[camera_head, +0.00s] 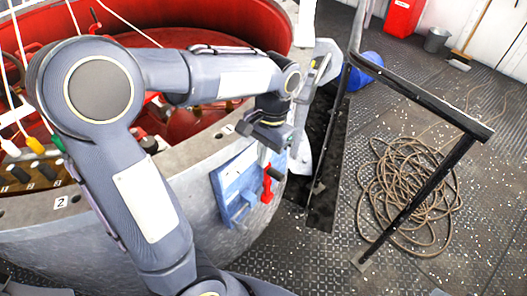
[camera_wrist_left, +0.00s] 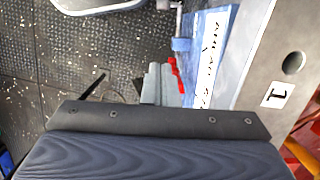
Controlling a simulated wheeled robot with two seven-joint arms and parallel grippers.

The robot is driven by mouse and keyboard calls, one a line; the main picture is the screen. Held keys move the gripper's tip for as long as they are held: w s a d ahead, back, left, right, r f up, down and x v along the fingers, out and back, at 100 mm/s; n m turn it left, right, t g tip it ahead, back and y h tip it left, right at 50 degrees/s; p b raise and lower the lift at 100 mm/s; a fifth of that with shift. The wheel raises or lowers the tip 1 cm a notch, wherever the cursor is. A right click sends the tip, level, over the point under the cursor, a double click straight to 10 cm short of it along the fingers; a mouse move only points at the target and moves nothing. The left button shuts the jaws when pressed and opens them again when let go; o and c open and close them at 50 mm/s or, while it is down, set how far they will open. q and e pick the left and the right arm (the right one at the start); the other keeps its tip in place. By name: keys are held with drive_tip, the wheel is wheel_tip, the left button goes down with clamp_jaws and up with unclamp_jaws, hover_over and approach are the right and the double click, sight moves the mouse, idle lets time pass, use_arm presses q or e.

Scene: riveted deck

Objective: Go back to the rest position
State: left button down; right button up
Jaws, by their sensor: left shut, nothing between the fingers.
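My left arm comes in from the left in the head view and bends across the large grey round drum. My left gripper (camera_head: 283,146) is at the arm's end, just outside the drum rim. It is shut and empty. In the left wrist view its grey fingers (camera_wrist_left: 160,84) are together, in front of the dark palm. A blue panel (camera_head: 233,182) with a red handle (camera_head: 269,184) is on the drum's outer side, below the gripper. In the left wrist view the red handle (camera_wrist_left: 176,75) shows beside the fingers; I cannot tell whether they touch. My right gripper is not in view.
The drum's grey rim (camera_head: 28,214) and red interior (camera_head: 225,22) lie under my left arm. A black railing (camera_head: 415,94) stands at the right. A coiled rope (camera_head: 408,190) lies on the dark deck. A bucket (camera_head: 436,40) stands at the back.

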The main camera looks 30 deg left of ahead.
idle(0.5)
use_arm(q)
drive_tip(key=s+d+r+n+t+h, duration=0.2)
drive_tip(key=s+n+t+h, duration=0.2)
drive_tip(key=s+t, duration=0.7)
wheel_tip(320, 180, up, 14)
drive_tip(key=s+g+p, duration=0.2)
drive_tip(key=g+p, duration=0.1)
drive_tip(key=p, duration=1.1)
drive_tip(key=shift+s+d, duration=0.15)
drive_tip(key=shift+s, duration=0.15)
drive_tip(key=shift+f, duration=0.1)
